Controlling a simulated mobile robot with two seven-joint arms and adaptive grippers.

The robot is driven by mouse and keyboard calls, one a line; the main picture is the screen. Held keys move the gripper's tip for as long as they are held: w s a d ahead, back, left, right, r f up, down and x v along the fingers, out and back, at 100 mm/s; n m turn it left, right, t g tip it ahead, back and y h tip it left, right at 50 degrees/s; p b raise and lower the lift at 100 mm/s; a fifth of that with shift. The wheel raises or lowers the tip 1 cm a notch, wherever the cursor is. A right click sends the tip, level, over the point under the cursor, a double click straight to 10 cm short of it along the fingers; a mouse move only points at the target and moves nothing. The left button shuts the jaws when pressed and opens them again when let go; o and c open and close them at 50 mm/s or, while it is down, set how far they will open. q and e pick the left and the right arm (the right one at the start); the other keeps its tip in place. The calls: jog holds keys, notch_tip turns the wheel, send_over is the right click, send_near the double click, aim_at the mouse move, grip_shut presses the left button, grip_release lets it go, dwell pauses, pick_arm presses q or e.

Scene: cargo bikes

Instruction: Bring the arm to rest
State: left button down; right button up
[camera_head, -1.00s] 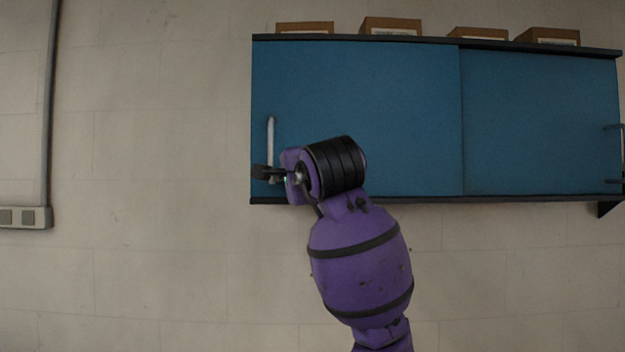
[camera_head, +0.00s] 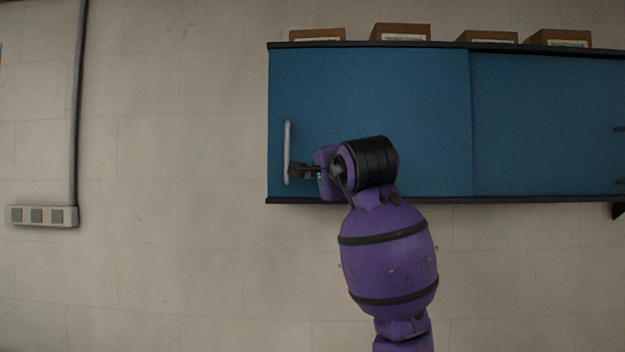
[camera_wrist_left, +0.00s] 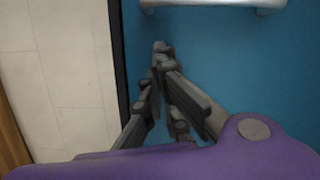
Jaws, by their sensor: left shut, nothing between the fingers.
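My left gripper (camera_head: 296,171) is at the end of my purple arm, in front of the blue cabinet's left door (camera_head: 400,95). It is shut and empty. In the head view its tips are beside the lower part of the pale vertical door handle (camera_head: 287,140). In the left wrist view the dark fingers (camera_wrist_left: 160,52) are together in front of the blue door, with a visible gap to the handle (camera_wrist_left: 225,3) at the top edge. The left door looks closed. My right gripper is not in view.
Several cardboard boxes (camera_head: 400,32) stand on the cabinet's top. A second blue door (camera_head: 545,120) is on the right, with a dark handle at the picture's edge. The pale wall (camera_head: 170,150) at left carries a socket strip (camera_head: 42,216). Room left of the cabinet is free.

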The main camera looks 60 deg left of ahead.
pick_arm(q)
jog(key=v, duration=1)
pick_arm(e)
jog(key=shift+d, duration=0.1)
pick_arm(q)
jog(key=shift+w, duration=0.1)
